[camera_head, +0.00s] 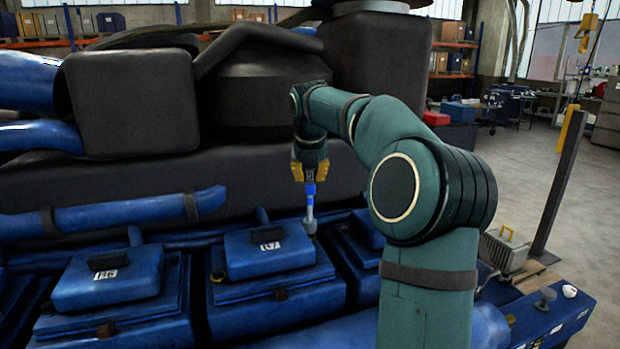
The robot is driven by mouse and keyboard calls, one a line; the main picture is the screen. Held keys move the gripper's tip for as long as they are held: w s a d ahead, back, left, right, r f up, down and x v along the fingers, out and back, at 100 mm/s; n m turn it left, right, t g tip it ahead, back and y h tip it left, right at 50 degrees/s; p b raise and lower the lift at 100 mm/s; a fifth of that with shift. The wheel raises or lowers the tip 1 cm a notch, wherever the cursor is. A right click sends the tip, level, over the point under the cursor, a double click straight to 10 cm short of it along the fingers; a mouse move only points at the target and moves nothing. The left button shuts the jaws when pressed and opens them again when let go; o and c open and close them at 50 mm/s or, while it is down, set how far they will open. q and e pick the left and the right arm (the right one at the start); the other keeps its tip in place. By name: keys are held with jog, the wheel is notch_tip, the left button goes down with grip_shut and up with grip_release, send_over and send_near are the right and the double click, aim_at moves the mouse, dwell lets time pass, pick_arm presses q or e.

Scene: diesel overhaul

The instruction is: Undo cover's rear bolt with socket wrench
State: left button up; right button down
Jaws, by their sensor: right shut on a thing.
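My right gripper (310,172) is shut on the socket wrench (310,205), a tool with a blue handle and a grey lower end. The wrench points down, roughly upright. Its lower end is at the right edge of a blue cover (262,256) with a white label that seems to read R7. I cannot tell whether the socket sits on a bolt there, as the bolt is hidden or too small to see. A second blue cover (108,278), labelled R6, lies to the left. My left gripper is not in view.
Large black engine parts (262,90) and a blue pipe (120,215) stand behind the covers. At the right are a grey-white box (502,251) and a blue surface (560,318) with small parts. Open floor (560,195) lies beyond a dark post (558,185).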

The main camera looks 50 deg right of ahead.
jog(key=m+g, duration=0.1)
jog(key=m, duration=0.1)
jog(key=m+h, duration=0.1)
jog(key=m, duration=0.2)
jog(key=shift+g, duration=0.4)
jog(key=m+g, duration=0.1)
jog(key=m, duration=0.3)
jog(key=shift+m+g, duration=0.3)
jog(key=shift+g, duration=0.1)
jog(key=m, duration=0.2)
jog(key=m+g, duration=0.1)
jog(key=m, duration=0.1)
jog(key=shift+m+g, duration=0.3)
jog(key=shift+m+g+y, duration=0.35)
jog(key=shift+m+y, duration=0.05)
jog(key=shift+m, duration=0.7)
jog(key=shift+m+g+y, duration=0.35)
jog(key=shift+m+y, duration=0.05)
jog(key=shift+m, duration=0.7)
jog(key=shift+f, duration=0.1)
